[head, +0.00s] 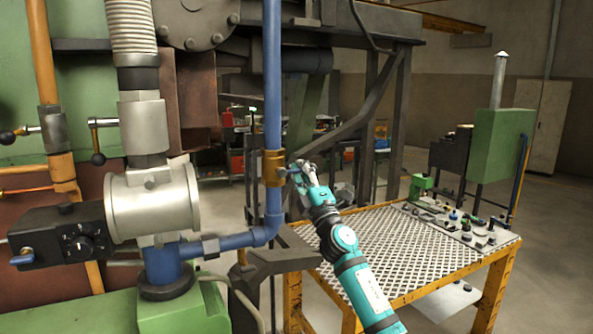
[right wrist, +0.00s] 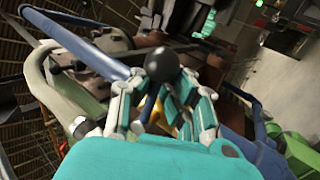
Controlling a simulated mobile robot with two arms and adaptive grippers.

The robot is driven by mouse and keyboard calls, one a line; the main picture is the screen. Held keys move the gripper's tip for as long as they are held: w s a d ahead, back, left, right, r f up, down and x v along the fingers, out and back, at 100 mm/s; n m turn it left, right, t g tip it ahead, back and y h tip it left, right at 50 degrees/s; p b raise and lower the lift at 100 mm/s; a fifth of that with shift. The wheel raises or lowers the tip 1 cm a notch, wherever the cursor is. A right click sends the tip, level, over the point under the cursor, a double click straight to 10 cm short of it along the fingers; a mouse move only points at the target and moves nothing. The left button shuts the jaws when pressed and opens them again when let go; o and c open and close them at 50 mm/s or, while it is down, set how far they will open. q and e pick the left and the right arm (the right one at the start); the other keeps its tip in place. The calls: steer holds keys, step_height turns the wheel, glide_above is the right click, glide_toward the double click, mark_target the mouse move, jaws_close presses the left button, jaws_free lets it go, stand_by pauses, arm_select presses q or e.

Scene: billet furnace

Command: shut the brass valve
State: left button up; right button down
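The brass valve (head: 272,168) is a brass-coloured body on the upright blue pipe. My right gripper (head: 297,170) is close beside its right side. In the right wrist view, a black ball knob (right wrist: 162,65) on a thin stem shows at the fingertips of my right gripper (right wrist: 157,85). The fingers stand apart, one on each side of the stem. I cannot tell whether they touch it. A bit of brass shows between the fingers, lower down. The handle is hidden by the gripper in the head view. My left gripper is not in view.
A yellow-framed mesh table (head: 365,240) stands at the lower right, with a tool panel (head: 460,225) on it. A dark bracket (head: 265,265) is below the valve. Grey pipework with black-knobbed levers (head: 98,158) is at the left. Open floor (head: 556,225) lies at the right.

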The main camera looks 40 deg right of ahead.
steer(key=shift+d+f, duration=0.2)
steer(key=shift+f, duration=0.35)
steer(key=c, duration=1.9)
jaws_free()
steer(key=o, duration=0.4)
steer(key=shift+s+d+r, duration=0.1)
steer(key=shift+s+r, duration=0.25)
steer(key=shift+s, duration=0.35)
steer(key=shift+o, duration=1.4)
steer(key=shift+s+d+r, duration=0.1)
steer(key=shift+s+d, duration=0.1)
steer(key=shift+s, duration=0.05)
steer(key=shift+o, duration=0.8)
steer(key=shift+d, duration=0.2)
steer(key=shift+w+a, duration=0.1)
steer(key=shift+w, duration=0.25)
steer(key=shift+a, duration=0.15)
steer(key=shift+s+a, duration=0.1)
steer(key=shift+a, duration=0.1)
steer(key=v, duration=1.2)
steer(key=shift+d, duration=0.3)
